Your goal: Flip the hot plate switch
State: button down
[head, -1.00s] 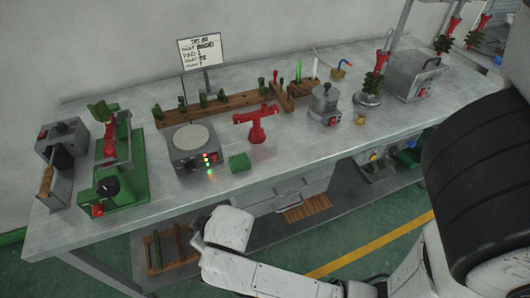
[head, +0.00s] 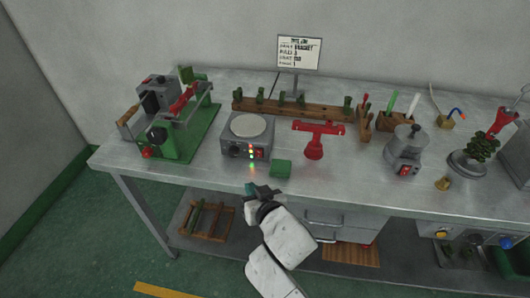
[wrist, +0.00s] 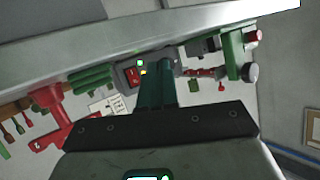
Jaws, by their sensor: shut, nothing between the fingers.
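The hot plate (head: 236,152) is a grey box with a round pale top, standing near the table's front edge in the head view. Its front panel has a dark knob, small lights and a red switch (head: 260,156). My gripper (head: 262,189) is in front of the table edge, below and apart from the panel. In the wrist view, tilted with the table edge on top, my gripper (wrist: 157,80) is shut and empty. Its fingers hide part of the hot plate (wrist: 122,76); the red switch (wrist: 133,75) shows just left of them. The switch's position is too small to tell.
A green-based device (head: 190,140) stands to the left. A wooden rack (head: 290,107) is behind. The table's front edge lies between my gripper and the panel.

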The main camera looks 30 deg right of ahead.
jog(key=shift+d, duration=0.1)
jog(key=shift+w+d+r+p, duration=0.25)
jog(key=shift+w+d, duration=0.55)
jog(key=shift+w, duration=0.4)
jog(key=shift+w+d+r+p, duration=0.1)
jog(key=shift+w+d+p, duration=0.2)
jog(key=shift+w+d, duration=0.75)
jog(key=shift+w+d+r+p, duration=0.25)
jog(key=shift+w+d, duration=0.35)
jog(key=shift+w, duration=0.75)
jog(key=shift+w+d, duration=0.25)
jog(key=shift+w, duration=0.05)
jog(key=shift+w+d, duration=0.15)
jog(key=shift+w, duration=0.1)
jog(key=shift+s, duration=0.1)
jog(key=shift+s+a, duration=0.45)
jog(key=shift+s, duration=0.05)
dwell(0.3)
jog(key=shift+s+a+f, duration=0.2)
jog(key=shift+s+a, duration=0.5)
jog(key=shift+s, duration=0.3)
jog(key=shift+s+a+f, duration=0.15)
jog(key=shift+s+a, duration=0.55)
jog(key=shift+s, duration=0.3)
